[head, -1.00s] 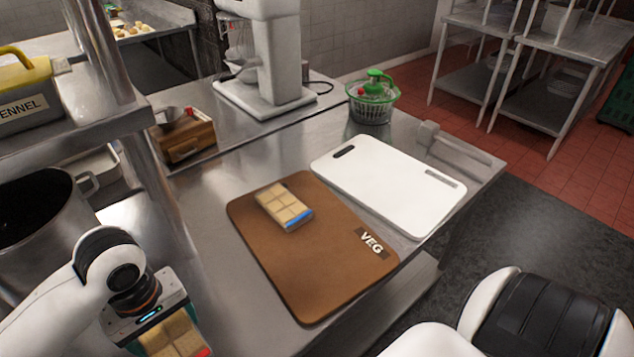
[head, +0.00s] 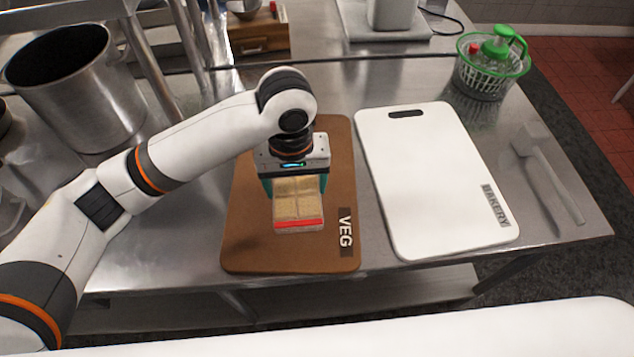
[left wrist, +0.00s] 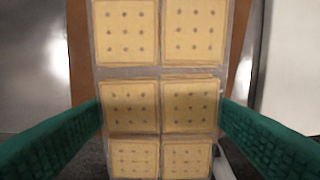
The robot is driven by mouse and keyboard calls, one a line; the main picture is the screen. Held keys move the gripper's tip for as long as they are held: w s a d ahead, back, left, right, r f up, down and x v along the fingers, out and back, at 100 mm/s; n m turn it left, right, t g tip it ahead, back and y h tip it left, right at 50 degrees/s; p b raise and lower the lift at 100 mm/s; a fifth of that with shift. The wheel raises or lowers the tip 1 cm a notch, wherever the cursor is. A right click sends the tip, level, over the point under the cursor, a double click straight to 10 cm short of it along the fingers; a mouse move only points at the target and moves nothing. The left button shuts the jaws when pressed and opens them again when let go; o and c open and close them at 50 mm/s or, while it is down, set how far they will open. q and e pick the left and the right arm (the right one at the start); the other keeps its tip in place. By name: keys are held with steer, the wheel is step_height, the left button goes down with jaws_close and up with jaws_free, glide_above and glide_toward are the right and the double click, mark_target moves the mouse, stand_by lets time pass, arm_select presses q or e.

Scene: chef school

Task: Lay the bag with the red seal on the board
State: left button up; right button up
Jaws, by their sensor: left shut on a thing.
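The bag with the red seal (head: 299,207) is a clear pack of square tan crackers. My left gripper (head: 295,186) is shut on it and holds it over the brown board marked VEG (head: 250,238). The red end points toward the board's near side; I cannot tell how high it is above the board. In the left wrist view the bag (left wrist: 160,55) lies between the green fingers (left wrist: 160,105), with its red end out of sight. The blue-sealed bag seen earlier on this board is not visible now. My right gripper is not in view.
A white board marked BAKERY (head: 425,175) lies to the right of the brown one. A green-lidded salad spinner (head: 492,65) stands at the back right, and a mallet-like tool (head: 548,175) lies at the right. A large steel pot (head: 75,85) stands at the left.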

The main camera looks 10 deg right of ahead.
mark_target(293, 187)
arm_select(q)
steer(key=f, duration=0.2)
steer(key=a+f, duration=0.1)
steer(key=f, duration=0.2)
steer(key=shift+f+p, duration=0.15)
steer(key=shift+p, duration=0.15)
steer(key=f, duration=0.3)
steer(key=shift+d+f, duration=0.1)
steer(key=shift+d, duration=0.1)
steer(key=shift+f, duration=0.3)
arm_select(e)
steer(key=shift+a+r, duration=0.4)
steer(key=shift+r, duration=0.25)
arm_select(q)
steer(key=shift+f, duration=0.1)
steer(key=o, duration=1)
steer(key=shift+r, duration=0.2)
step_height(293, 187, up, 12)
steer(key=shift+f+b, duration=0.1)
steer(key=shift+b, duration=0.5)
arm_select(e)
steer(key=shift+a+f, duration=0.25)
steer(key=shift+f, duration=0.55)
